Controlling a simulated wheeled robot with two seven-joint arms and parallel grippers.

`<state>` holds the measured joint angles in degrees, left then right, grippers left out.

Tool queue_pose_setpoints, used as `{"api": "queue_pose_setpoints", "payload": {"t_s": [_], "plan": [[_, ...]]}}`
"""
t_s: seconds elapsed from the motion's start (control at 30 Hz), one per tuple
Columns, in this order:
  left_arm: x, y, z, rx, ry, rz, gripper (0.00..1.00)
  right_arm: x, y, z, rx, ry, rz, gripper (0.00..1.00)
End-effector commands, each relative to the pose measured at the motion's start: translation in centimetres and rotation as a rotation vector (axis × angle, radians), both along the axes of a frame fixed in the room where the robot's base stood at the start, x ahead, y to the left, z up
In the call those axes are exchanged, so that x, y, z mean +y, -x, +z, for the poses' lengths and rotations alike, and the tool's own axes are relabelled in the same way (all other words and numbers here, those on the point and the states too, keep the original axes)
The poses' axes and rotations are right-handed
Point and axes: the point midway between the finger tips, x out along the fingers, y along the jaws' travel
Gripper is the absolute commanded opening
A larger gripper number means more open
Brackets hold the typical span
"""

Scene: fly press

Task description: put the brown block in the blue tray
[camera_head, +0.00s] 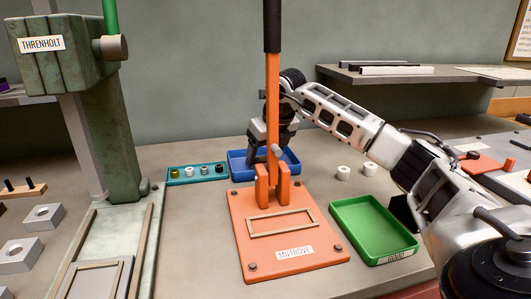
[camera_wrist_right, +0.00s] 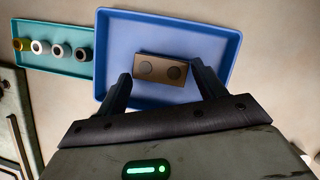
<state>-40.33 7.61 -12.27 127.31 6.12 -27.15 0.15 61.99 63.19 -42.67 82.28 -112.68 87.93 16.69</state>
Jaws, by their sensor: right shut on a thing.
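The brown block (camera_wrist_right: 161,78) shows in the right wrist view, with two dark round marks on its face. My right gripper (camera_wrist_right: 163,80) is shut on it, one finger at each side. The block is over the inside of the blue tray (camera_wrist_right: 222,30); I cannot tell whether it touches the tray floor. In the head view the blue tray (camera_head: 292,168) lies behind the orange press, and my right gripper (camera_head: 258,158) reaches down into its left part. The block is hidden there. My left gripper is not in view.
The orange press (camera_head: 240,235) with its tall lever (camera_head: 272,100) stands in front of the tray. A teal rack (camera_head: 172,180) with several small cylinders is left of it. A green tray (camera_head: 345,218) and two white rings (camera_head: 343,173) are to the right. A large green press (camera_head: 110,150) stands left.

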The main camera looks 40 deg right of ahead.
Motion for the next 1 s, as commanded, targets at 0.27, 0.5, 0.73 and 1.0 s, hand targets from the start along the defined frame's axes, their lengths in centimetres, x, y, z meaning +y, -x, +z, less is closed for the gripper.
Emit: {"api": "queue_pose_setpoints", "payload": {"t_s": [0.27,0.5,0.73,1.0], "plan": [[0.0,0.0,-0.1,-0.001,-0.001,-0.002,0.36,0.0,0.0,-0.2,0.001,0.0,0.0,0.91],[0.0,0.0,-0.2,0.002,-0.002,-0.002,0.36,0.0,0.0,-0.1,0.0,0.0,0.0,0.91],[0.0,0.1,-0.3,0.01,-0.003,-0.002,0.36,0.1,0.7,2.2,-0.004,0.001,0.001,0.91],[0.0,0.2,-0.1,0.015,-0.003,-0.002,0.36,0.3,2.9,7.6,-0.004,0.0,0.0,0.91]]}}
